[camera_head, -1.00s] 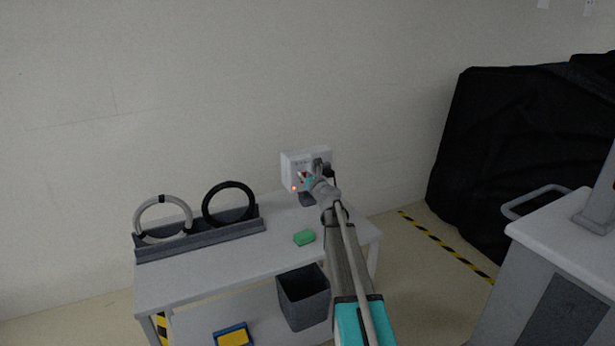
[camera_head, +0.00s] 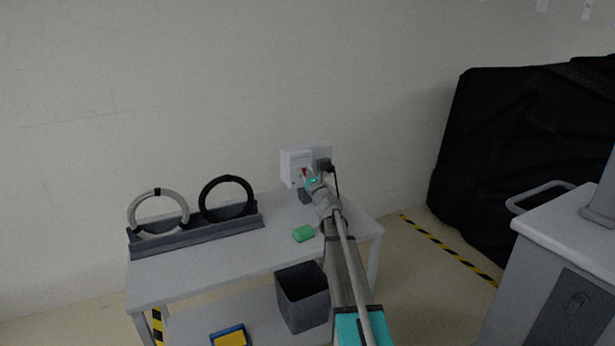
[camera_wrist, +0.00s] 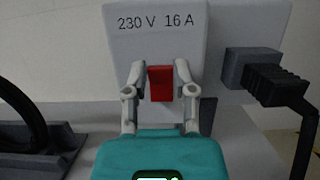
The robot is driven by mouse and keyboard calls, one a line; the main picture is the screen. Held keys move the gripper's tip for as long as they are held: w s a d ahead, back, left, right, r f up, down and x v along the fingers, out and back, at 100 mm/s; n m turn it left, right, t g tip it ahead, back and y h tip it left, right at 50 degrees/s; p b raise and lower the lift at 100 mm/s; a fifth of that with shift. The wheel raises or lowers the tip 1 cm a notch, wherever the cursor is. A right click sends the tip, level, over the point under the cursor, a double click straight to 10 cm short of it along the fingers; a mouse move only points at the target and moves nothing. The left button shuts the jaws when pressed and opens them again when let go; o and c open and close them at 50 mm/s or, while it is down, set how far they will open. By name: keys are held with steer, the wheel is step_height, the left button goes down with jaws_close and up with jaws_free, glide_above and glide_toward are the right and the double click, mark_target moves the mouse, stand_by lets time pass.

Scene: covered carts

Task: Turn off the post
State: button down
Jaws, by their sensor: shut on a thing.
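The post is a white box (camera_head: 292,165) on the table by the wall, marked "230 V 16 A" in the wrist view (camera_wrist: 200,40). Its red switch (camera_wrist: 160,84) shows on the front face, and a bit of red (camera_head: 304,172) shows in the head view. My gripper (camera_wrist: 160,80) is shut on the red switch, one finger on each side of it. A dark plug (camera_wrist: 265,78) with a black cable sits in the box to the right of the switch. No lamp glows on the box. My gripper partly hides the lower front of the box.
A rack (camera_head: 200,234) with a grey ring and a black ring stands left on the table (camera_head: 190,268). A black-covered cart (camera_head: 530,150) stands right.

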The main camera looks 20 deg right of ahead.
steer(key=shift+a+f+t+b, duration=0.1)
steer(key=shift+f+t+b, duration=0.2)
steer(key=shift+b, duration=0.2)
steer(key=shift+r, duration=0.2)
steer(key=shift+c, duration=2.2)
jaws_free()
steer(key=shift+s, duration=0.2)
